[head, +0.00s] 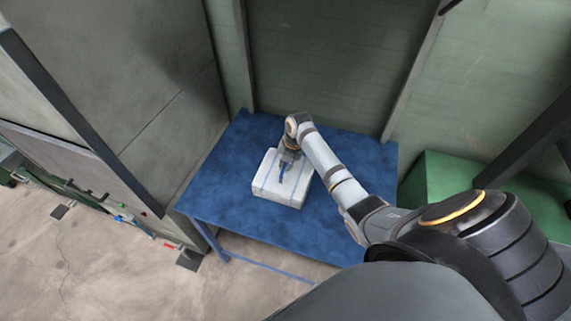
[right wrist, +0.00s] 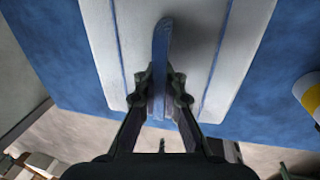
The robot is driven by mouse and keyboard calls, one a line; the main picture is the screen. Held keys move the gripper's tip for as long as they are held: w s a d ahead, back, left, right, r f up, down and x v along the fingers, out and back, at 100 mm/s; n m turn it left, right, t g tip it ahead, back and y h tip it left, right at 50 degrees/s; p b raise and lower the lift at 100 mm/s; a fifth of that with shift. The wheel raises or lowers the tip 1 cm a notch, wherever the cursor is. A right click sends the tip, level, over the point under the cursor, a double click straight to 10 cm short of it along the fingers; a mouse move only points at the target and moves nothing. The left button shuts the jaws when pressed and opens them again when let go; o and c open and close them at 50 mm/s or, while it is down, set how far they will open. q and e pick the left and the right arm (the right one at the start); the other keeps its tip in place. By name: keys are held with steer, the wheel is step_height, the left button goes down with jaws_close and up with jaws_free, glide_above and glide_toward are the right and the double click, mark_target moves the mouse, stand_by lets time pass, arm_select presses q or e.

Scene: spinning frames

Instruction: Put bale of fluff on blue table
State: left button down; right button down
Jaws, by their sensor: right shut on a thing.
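The bale of fluff (head: 278,193) is a white block with blue straps. It rests on, or is held just over, the blue table (head: 240,152); I cannot tell which. In the right wrist view the bale (right wrist: 108,55) fills the top middle, over the blue table top (right wrist: 60,85). My right gripper (head: 283,172) is above the bale. In the right wrist view its fingers (right wrist: 160,84) are shut on the bale's raised blue strap handle (right wrist: 161,50). My left gripper is not in view.
A grey cabinet (head: 120,80) stands left of the table and a green wall (head: 320,60) behind it. A green box (head: 440,180) is at the right. A yellow and white round thing (right wrist: 310,95) shows at the right wrist view's edge.

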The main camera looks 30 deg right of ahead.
mark_target(291, 174)
steer(key=c, duration=2)
jaws_free()
steer(key=shift+s, duration=0.1)
steer(key=o, duration=0.5)
steer(key=shift+o, duration=0.2)
steer(key=shift+r, duration=0.1)
step_height(291, 174, up, 12)
steer(key=s+d+b, duration=0.1)
steer(key=b, duration=0.2)
steer(key=shift+s+d+f, duration=0.2)
steer(key=shift+s+d, duration=0.05)
steer(key=shift+s, duration=0.1)
steer(key=shift+f, duration=0.1)
